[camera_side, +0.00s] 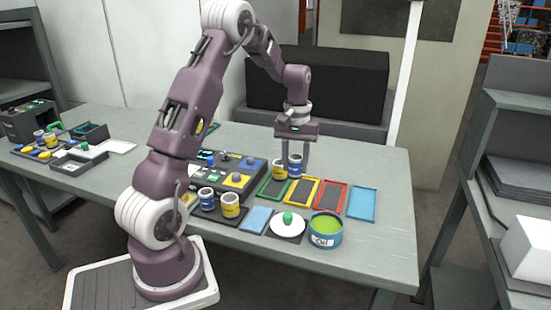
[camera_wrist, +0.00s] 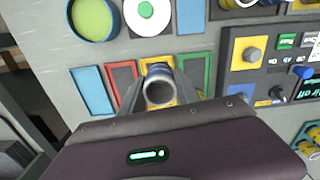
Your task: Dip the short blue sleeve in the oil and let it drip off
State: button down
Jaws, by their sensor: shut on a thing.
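My gripper (camera_side: 295,170) points straight down over the far end of the coloured trays, shut on a blue sleeve (camera_side: 295,164) with a pale band. In the wrist view the sleeve (camera_wrist: 160,90) shows its round open end between the two fingers. It is upright; whether it touches the surface below I cannot tell. The oil tin (camera_side: 325,232), blue with green oil inside, stands near the table's front edge, apart from my gripper. It also shows at the top left of the wrist view (camera_wrist: 93,18).
A yellow sleeve (camera_side: 279,169) stands close beside the held one. Green (camera_side: 272,190), yellow (camera_side: 302,191), red (camera_side: 331,196) and blue (camera_side: 362,204) trays lie in a row. A white disc with a green knob (camera_side: 287,222) is left of the tin. Another blue sleeve (camera_side: 206,197) and yellow sleeve (camera_side: 231,205) stand nearer.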

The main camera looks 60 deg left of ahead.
jog(key=w+d+m, duration=0.1)
jog(key=d+m, duration=0.3)
jog(key=d, duration=1.1)
jog(key=shift+d+f, duration=0.15)
jog(key=shift+f, duration=2.1)
jog(key=shift+d+f, duration=0.1)
jog(key=shift+f, duration=2.15)
jog(key=shift+r, duration=2.75)
